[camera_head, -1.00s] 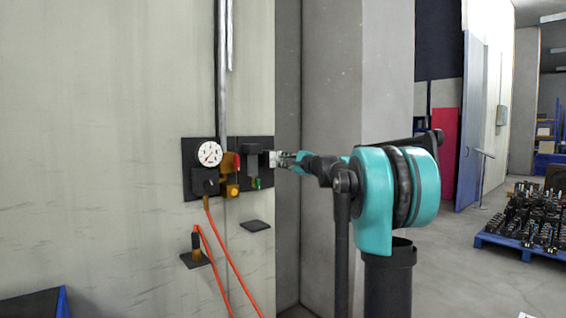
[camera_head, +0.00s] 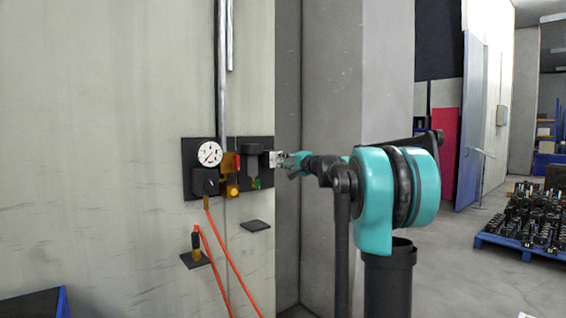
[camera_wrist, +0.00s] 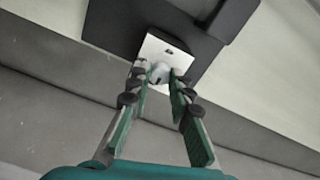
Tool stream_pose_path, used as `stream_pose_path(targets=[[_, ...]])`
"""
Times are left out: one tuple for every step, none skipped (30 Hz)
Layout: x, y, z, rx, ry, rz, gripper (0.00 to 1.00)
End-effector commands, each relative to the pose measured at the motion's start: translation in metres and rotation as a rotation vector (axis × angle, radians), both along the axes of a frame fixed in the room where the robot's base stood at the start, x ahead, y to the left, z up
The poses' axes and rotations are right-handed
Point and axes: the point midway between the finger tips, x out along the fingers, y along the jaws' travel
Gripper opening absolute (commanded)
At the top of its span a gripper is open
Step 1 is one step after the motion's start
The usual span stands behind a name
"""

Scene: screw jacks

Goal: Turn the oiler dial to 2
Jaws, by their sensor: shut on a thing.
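The oiler dial (camera_wrist: 159,72) is a small pale rounded knob on a white square plate (camera_wrist: 176,54). In the wrist view my gripper (camera_wrist: 163,76) has its two fingers on either side of the knob, shut on it. The fingertips hide part of the knob, and I cannot read any number or pointer. In the head view my gripper (camera_head: 283,159) reaches from the right to the pale plate (camera_head: 270,158) at the right end of the dark wall panel (camera_head: 188,151). The knob itself is too small to tell there.
A white round gauge (camera_head: 209,153), a yellow part (camera_head: 232,191) and a dark cylinder (camera_head: 252,147) sit on the panel left of my gripper. Orange hoses (camera_head: 223,250) hang below. A concrete pillar (camera_head: 335,90) stands behind my arm. The floor at right is open before a blue pallet (camera_head: 515,245).

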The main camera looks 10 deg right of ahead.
Motion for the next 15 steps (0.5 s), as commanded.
stream_pose_path(targets=[[-0.0008, 0.0004, -0.0012, -0.007, -0.002, 0.002, 0.0], [-0.0008, 0.0003, -0.0013, -0.009, -0.003, 0.002, 0.0], [-0.0008, 0.0004, -0.0013, -0.009, -0.004, 0.002, 0.0], [-0.0008, 0.0004, -0.0013, -0.01, -0.004, 0.002, 0.0], [-0.0008, 0.0004, -0.0013, -0.01, -0.004, 0.002, 0.0], [-0.0008, 0.0004, -0.0013, -0.011, -0.005, 0.002, 0.0], [-0.0008, 0.0004, -0.0013, -0.01, -0.004, 0.002, 0.0], [-0.0008, 0.0004, -0.0014, -0.01, -0.004, 0.002, 0.0], [-0.0008, 0.0004, -0.0014, -0.01, -0.004, 0.002, 0.0], [-0.0009, 0.0005, -0.0015, -0.01, -0.004, 0.002, 0.0], [-0.0009, 0.0005, -0.0015, -0.01, -0.004, 0.002, 0.0], [-0.0009, 0.0005, -0.0015, -0.01, -0.004, 0.002, 0.0], [-0.0009, 0.0005, -0.0015, -0.01, -0.004, 0.002, 0.0], [-0.0009, 0.0005, -0.0015, -0.011, -0.003, 0.001, 0.23], [-0.0008, 0.0004, -0.0014, -0.009, -0.004, 0.002, 0.28]])
